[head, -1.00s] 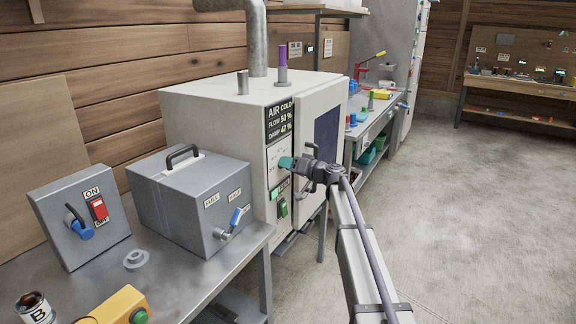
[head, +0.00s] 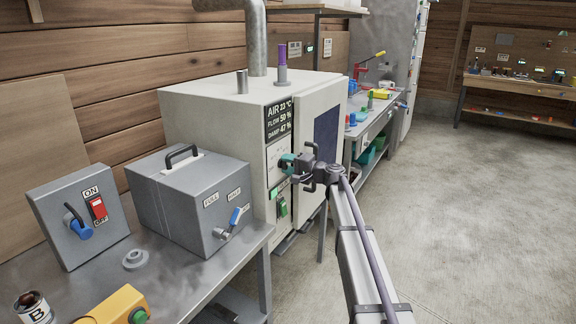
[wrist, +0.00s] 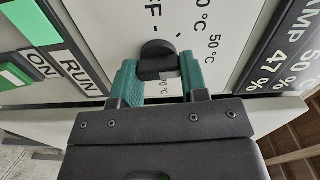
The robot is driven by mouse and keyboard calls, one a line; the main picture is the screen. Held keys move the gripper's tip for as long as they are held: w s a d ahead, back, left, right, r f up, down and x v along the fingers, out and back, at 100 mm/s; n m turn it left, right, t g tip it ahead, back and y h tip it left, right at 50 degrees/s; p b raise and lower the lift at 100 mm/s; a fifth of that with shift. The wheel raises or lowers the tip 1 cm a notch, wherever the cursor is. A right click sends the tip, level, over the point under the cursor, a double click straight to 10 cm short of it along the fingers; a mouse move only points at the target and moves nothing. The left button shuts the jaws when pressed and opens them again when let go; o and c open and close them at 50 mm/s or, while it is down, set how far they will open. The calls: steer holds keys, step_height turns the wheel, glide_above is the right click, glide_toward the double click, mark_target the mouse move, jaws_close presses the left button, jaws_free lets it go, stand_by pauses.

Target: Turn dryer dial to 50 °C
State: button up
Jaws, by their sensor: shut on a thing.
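The dryer (head: 215,115) is a pale cabinet with a control panel on its front edge. Its display (head: 279,117) reads AIR 23 °C, FLOW 50 % and DAMP 47 %. My gripper (head: 284,163) is at the panel below the display. In the wrist view the dark round dial (wrist: 158,50) sits between the teal fingers of my gripper (wrist: 158,80), which are shut on it. Printed marks around the dial include "50 °C" and part of an OFF label. I cannot tell exactly which mark the dial points to. In the head view my gripper hides the dial.
A green switch (head: 282,207) is below the dial, and RUN and ON labels (wrist: 75,72) show beside it in the wrist view. Open floor lies right.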

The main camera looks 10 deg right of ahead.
steer(key=shift+m, duration=0.4)
steer(key=o, duration=0.9)
steer(key=v, duration=1)
steer(key=shift+s+d, duration=0.2)
steer(key=shift+d, duration=0.1)
